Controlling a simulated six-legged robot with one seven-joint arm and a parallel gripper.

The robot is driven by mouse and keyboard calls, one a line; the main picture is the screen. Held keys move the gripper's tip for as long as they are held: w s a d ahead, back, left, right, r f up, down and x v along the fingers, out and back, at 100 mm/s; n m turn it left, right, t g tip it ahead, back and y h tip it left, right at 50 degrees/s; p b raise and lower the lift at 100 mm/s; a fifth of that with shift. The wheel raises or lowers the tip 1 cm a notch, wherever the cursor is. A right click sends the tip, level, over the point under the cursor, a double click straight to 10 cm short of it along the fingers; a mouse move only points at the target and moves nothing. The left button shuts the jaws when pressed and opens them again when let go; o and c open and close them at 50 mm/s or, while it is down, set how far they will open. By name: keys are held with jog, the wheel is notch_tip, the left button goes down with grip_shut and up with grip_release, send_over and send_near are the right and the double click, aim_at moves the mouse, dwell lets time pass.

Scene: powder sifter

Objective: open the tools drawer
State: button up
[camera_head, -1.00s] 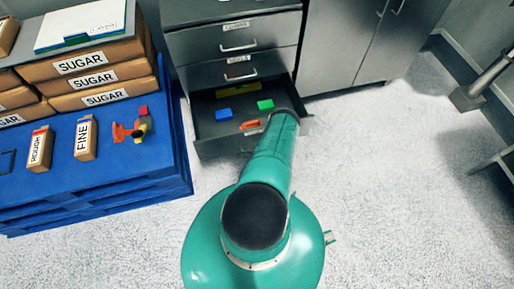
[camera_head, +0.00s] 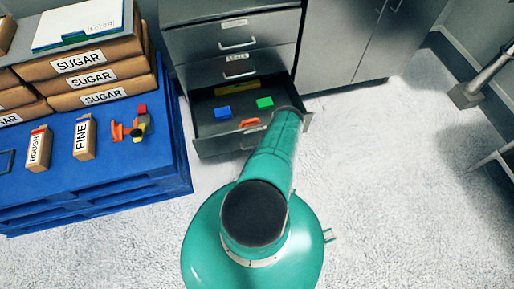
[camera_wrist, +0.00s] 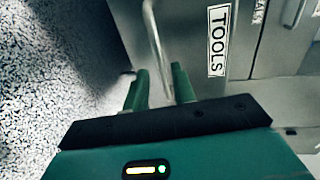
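The tools drawer (camera_head: 208,136) is the lowest drawer of the grey cabinet and stands pulled out, its inside showing in the head view. Blue, green, orange and yellow items lie in it. In the wrist view its front bears a "TOOLS" label (camera_wrist: 218,42) and a metal bar handle (camera_wrist: 155,40). My gripper (camera_wrist: 161,86) is at the handle, with one green finger on each side of the bar. The fingers are apart, with a gap visible around the bar. In the head view my arm hides the gripper and part of the drawer front.
Two shut drawers with handles (camera_head: 240,74) are above. A grey cupboard (camera_head: 345,45) stands to the right. A blue pallet (camera_head: 110,180) with sugar sacks and small boxes stands left. The floor (camera_head: 400,190) at right is clear.

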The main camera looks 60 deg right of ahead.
jog(key=v, duration=0.8)
jog(key=shift+s+a, duration=0.2)
jog(key=shift+a, duration=0.05)
